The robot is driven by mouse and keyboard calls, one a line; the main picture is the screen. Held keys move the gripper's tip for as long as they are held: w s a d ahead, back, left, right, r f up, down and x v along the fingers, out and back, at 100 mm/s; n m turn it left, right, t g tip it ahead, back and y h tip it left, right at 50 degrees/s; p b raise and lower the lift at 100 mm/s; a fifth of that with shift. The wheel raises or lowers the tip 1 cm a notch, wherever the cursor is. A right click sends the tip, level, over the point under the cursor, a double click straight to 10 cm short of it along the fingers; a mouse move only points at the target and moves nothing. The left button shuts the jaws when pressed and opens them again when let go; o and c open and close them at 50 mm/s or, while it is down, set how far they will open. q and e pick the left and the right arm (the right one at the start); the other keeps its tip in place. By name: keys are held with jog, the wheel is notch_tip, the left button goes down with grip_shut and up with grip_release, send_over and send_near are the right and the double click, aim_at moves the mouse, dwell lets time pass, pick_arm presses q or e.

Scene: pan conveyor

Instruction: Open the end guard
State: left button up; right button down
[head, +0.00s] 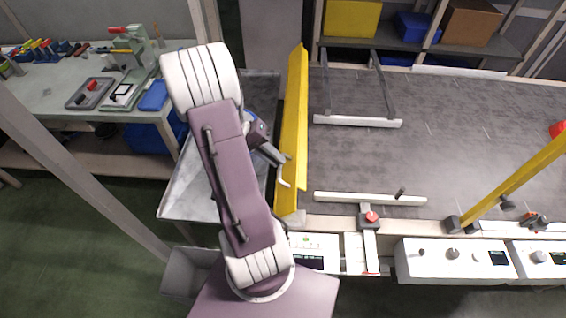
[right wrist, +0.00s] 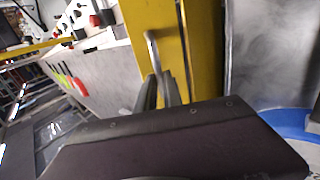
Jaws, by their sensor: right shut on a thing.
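The end guard (head: 296,115) is a long yellow panel standing along the left end of the conveyor belt. It also fills the upper middle of the right wrist view (right wrist: 205,50). A thin grey metal handle (right wrist: 153,48) sticks out from its face. My right gripper (head: 284,160) is at the left face of the guard, near its front part. In the right wrist view its two dark fingers (right wrist: 158,92) are closed around the lower part of the handle. The exact contact is partly hidden by the gripper body. My left gripper is not in view.
The wide grey belt (head: 450,130) lies right of the guard, with white rails and a yellow bar (head: 515,180) across it. White control boxes (head: 455,255) line its front. A metal table (head: 190,190) stands left of the guard, and a tool bench (head: 60,85) further left.

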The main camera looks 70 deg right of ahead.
jog(key=w+a+f+g+h+b, duration=0.1)
jog(key=w+a+f+g+b, duration=0.1)
jog(key=w+f+g, duration=0.2)
jog(key=shift+w+g+h+b, duration=0.3)
jog(key=shift+w+g, duration=0.85)
jog(key=shift+g, duration=0.05)
jog(key=shift+f, duration=0.15)
jog(key=c, duration=1.5)
grip_release()
jog(key=shift+s, duration=0.15)
jog(key=shift+d, duration=0.15)
